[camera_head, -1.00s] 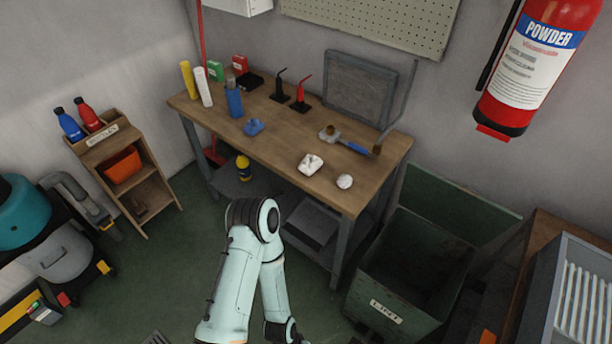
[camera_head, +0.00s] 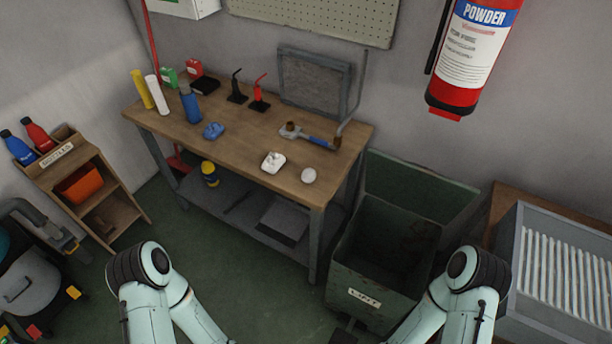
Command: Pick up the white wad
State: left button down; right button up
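A small round white wad (camera_head: 309,175) lies near the front right corner of the wooden workbench (camera_head: 240,155). A second white, lumpy piece (camera_head: 273,162) with a flatter shape lies just left of it on the bench. Both of my arms show at the bottom of the head view, bent at the elbow, well short of the bench. Neither of my grippers is in the picture. Nothing touches the white wad.
On the bench are a blue item (camera_head: 213,131), a tool with a blue handle (camera_head: 318,140), black and red oilers, and bottles. An open green bin (camera_head: 362,297) stands right of the bench. A slatted grey unit (camera_head: 565,265) is at far right.

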aim_at(309, 175)
jog(key=i+j+z, duration=0.2)
jog(key=j, duration=0.25)
jog(key=i+j+z, duration=0.2)
jog(key=j, duration=0.25)
jog(key=j+z, duration=0.2)
jog(key=j, duration=0.3)
jog(key=i+j+z, duration=0.2)
jog(key=j, duration=0.35)
jog(key=k+l, duration=0.05)
